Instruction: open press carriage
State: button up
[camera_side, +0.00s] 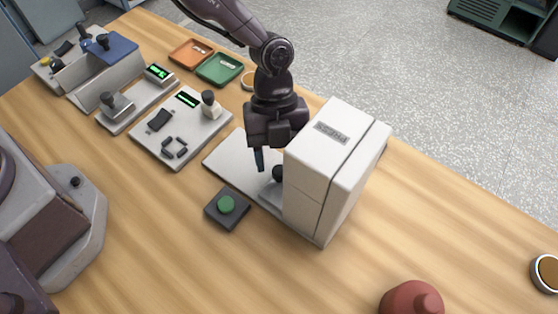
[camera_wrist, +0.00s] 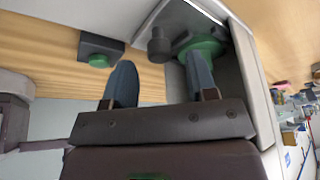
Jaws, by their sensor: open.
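The white press (camera_side: 322,165) stands on the table with a pale base plate (camera_side: 229,162) reaching out to its left. A dark knob (camera_side: 279,173), likely the carriage handle, sits low at the press opening. My gripper (camera_side: 262,160) points down over the plate beside the press, with its far finger partly hidden. In the wrist view my open gripper (camera_wrist: 160,68) has its two fingers apart, with the dark knob (camera_wrist: 159,44) showing just beyond and between the tips. A green round part (camera_wrist: 204,46) lies beside the knob, partly behind one finger. I cannot tell whether a finger touches the knob.
A dark box with a green button (camera_side: 227,204) sits just in front of the plate. A panel with a lit display (camera_side: 182,128) and orange (camera_side: 190,53) and green (camera_side: 219,68) trays stand farther back. A red rounded object (camera_side: 412,299) is at the front.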

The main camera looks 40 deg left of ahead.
jog(key=shift+x, duration=1.05)
grip_shut()
jog(key=a, duration=1)
jog(key=shift+w+a, duration=0.1)
jog(key=shift+a, duration=0.3)
grip_release()
